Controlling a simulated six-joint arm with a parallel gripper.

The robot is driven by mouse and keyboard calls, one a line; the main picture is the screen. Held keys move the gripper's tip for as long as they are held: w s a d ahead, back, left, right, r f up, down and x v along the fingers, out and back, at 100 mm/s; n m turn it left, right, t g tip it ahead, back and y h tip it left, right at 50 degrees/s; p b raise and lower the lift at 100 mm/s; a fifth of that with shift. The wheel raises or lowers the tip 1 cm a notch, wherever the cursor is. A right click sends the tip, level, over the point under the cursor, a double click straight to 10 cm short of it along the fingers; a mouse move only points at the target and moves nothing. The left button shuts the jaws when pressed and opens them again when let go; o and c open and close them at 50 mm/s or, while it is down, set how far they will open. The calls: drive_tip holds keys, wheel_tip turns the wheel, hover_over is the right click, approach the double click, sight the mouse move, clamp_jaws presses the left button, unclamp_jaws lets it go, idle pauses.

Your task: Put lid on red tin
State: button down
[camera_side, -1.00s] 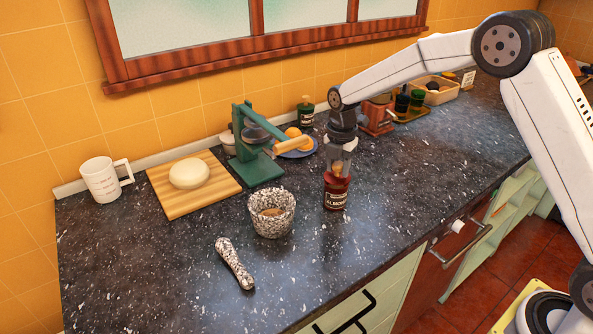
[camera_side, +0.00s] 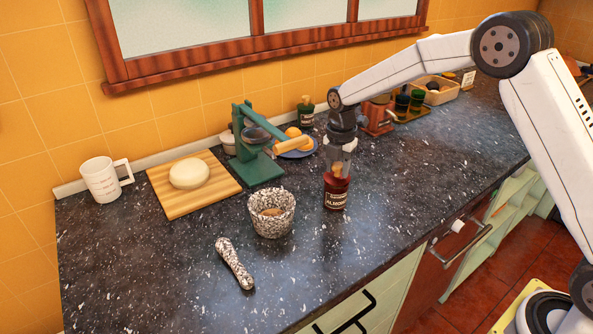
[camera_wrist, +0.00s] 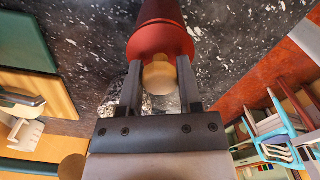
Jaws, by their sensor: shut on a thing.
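The red tin (camera_side: 336,196), with a dark label, stands upright on the dark speckled counter. A tan knob, the lid's handle (camera_wrist: 159,77), sits between my gripper's fingers. My gripper (camera_side: 338,170) points down over the tin and is shut on the knob. In the wrist view the red tin (camera_wrist: 161,35) lies just beyond the fingertips, with the red lid part around the knob. The lid appears to be on the tin's top; whether it is fully seated I cannot tell.
A speckled mortar (camera_side: 271,222) stands left of the tin, with its pestle (camera_side: 234,262) lying in front. A green press (camera_side: 254,160) and a board (camera_side: 212,203) with dough are behind. The counter (camera_side: 330,260) in front of the tin is clear.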

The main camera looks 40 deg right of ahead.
drive_tip(key=shift+f, duration=0.5)
idle(1.0)
unclamp_jaws()
idle(0.4)
drive_tip(key=shift+r, duration=0.1)
drive_tip(key=shift+r, duration=3.45)
